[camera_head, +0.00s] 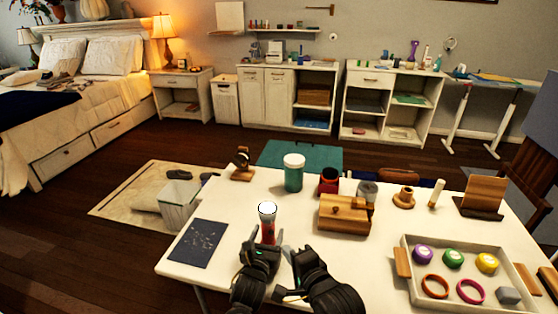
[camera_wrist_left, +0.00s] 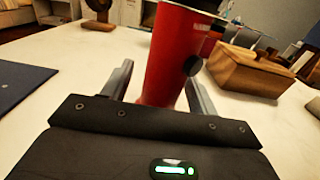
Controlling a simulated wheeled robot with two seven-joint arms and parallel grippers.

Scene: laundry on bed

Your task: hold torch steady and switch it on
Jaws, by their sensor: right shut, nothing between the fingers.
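The torch (camera_head: 267,222) is red with a pale head at the top and stands upright near the front of the white table. In the left wrist view the torch (camera_wrist_left: 165,55) rises between the two fingers of my left gripper (camera_wrist_left: 160,85), with a dark round button on its right side. A gap shows between the left finger and the torch; contact on the right side is unclear. My left gripper also shows in the head view (camera_head: 264,246), just in front of the torch. My right gripper (camera_head: 298,254) is shut and empty, to the right of the torch.
A dark blue sheet (camera_head: 198,243) lies left of the torch. A wooden box (camera_head: 343,213) stands to its right, with jars and cups behind. A tray (camera_head: 413,290) with coloured pieces is at the right. The table's middle front is clear.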

